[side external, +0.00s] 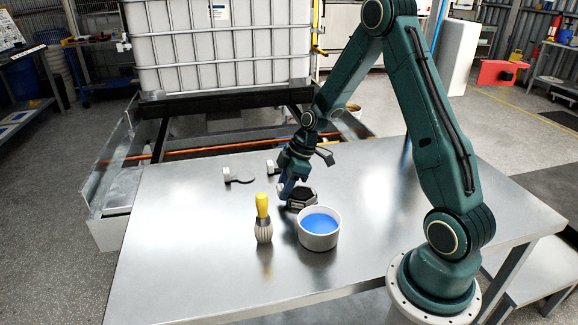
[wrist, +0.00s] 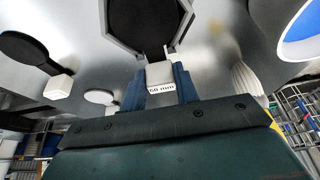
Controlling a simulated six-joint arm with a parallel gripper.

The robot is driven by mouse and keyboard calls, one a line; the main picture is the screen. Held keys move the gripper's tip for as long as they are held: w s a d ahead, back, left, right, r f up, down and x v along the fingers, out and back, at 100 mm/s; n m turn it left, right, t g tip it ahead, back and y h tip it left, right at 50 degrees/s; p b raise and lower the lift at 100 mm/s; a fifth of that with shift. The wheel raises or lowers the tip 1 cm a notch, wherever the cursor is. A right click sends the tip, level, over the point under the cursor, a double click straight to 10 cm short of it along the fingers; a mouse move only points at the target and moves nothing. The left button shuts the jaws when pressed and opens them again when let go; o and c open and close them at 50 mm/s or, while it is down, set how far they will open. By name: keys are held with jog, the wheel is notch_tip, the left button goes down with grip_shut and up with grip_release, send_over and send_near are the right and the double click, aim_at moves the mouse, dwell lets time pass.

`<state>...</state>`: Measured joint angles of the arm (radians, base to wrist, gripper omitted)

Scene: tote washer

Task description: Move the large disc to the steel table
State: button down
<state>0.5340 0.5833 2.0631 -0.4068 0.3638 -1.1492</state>
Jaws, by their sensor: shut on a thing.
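The large disc (wrist: 148,22) is black and carries a white block labelled "60 mm" (wrist: 160,75). My gripper (wrist: 161,88) is shut on this block, one blue jaw on each side. The disc lies within a grey, straight-sided rim (wrist: 113,36); I cannot tell whether it rests there or is slightly raised. In the side view my gripper (side external: 286,190) is low at the left edge of this dark holder, which stands on the steel table (side external: 185,245). The jaws partly hide the block there.
A yellow-handled brush (side external: 263,217) stands left of a blue-filled bowl (side external: 319,228), both in front of my gripper. A dark disc with a pale block (side external: 226,174) lies behind to the left; another pale block (side external: 271,167) is nearer my arm. The table's front left is clear.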

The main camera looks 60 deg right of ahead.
jog(key=shift+r, duration=0.1)
jog(key=shift+r, duration=3.4)
jog(key=shift+f, duration=0.1)
jog(key=shift+f, duration=1.75)
jog(key=shift+r, duration=0.1)
jog(key=shift+r, duration=1.85)
notch_tip(320, 180, down, 7)
jog(key=shift+f, duration=0.1)
jog(key=v, duration=1.1)
jog(key=shift+w+a, duration=0.1)
